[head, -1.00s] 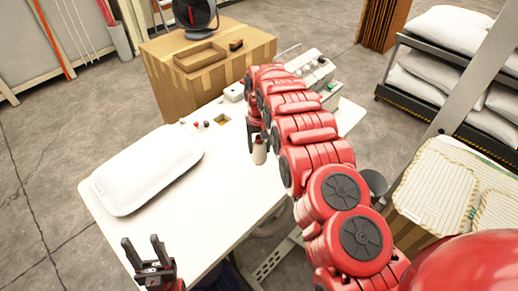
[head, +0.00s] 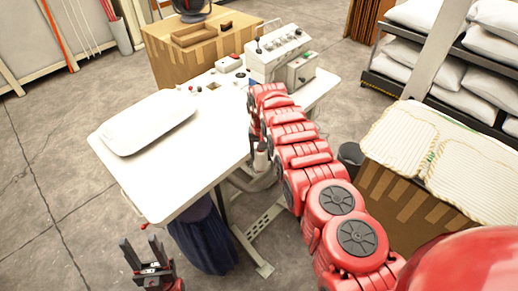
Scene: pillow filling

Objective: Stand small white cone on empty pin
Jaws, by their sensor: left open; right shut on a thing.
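The small white cone (head: 261,160) shows just below the fingers of my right gripper (head: 255,138), by the table's near right edge. My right gripper is shut on it, though my red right arm hides much of the grip. The cone looks upright. My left gripper (head: 147,252) is open and empty, low at the left and in front of the table. The sewing machine (head: 284,52) stands at the table's far right end. I cannot make out the empty pin in this view.
A carton (head: 405,195) with striped fabric (head: 470,165) is at right, near a dark bin (head: 350,153). The table's front middle is clear.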

